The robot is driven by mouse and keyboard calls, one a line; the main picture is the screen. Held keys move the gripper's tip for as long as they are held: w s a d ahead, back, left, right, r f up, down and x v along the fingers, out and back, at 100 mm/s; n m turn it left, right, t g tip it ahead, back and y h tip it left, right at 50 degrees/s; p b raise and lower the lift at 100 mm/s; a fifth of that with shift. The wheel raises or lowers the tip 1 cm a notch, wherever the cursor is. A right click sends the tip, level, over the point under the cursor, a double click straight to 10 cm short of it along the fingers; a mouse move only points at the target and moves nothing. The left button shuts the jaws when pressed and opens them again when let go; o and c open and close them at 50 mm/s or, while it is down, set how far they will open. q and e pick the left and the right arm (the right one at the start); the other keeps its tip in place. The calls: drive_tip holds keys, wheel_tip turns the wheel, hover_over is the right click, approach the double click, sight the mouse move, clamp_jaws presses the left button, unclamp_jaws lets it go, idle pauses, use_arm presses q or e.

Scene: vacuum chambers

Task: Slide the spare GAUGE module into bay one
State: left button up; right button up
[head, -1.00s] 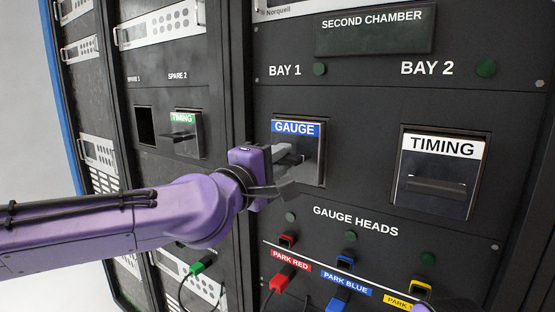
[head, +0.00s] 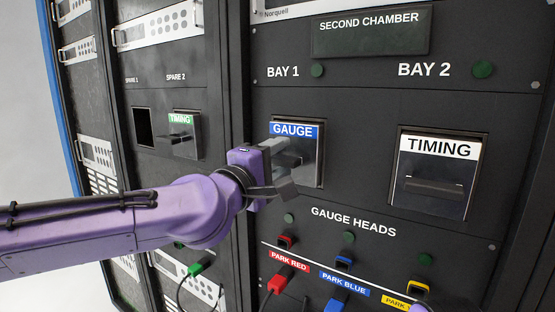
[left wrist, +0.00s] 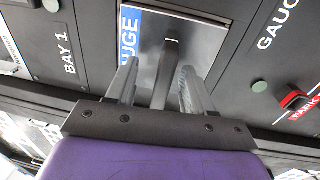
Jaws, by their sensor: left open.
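The GAUGE module (head: 308,148), with a blue label and a metal face, sits in bay one under the BAY 1 label. In the left wrist view its face (left wrist: 207,40) lies beyond my fingers. My left gripper (head: 287,170) is open in front of it. In the left wrist view the gripper's two fingers (left wrist: 156,85) stand on either side of the module's handle (left wrist: 167,72), with gaps visible. Part of the module's face is hidden by the gripper. My right gripper is not in view.
A TIMING module (head: 436,174) sits in bay two. At left, spare 1 is an empty dark slot (head: 143,127), and a green-labelled TIMING module (head: 186,135) is in spare 2. Below are red (head: 282,278) and blue (head: 338,300) plugs with cables.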

use_arm(q)
drive_tip(key=shift+s+a, duration=0.1)
drive_tip(key=shift+r+v, duration=0.15)
drive_tip(key=shift+v, duration=1.3)
drive_tip(key=shift+r+v, duration=0.15)
drive_tip(key=shift+v, duration=1.3)
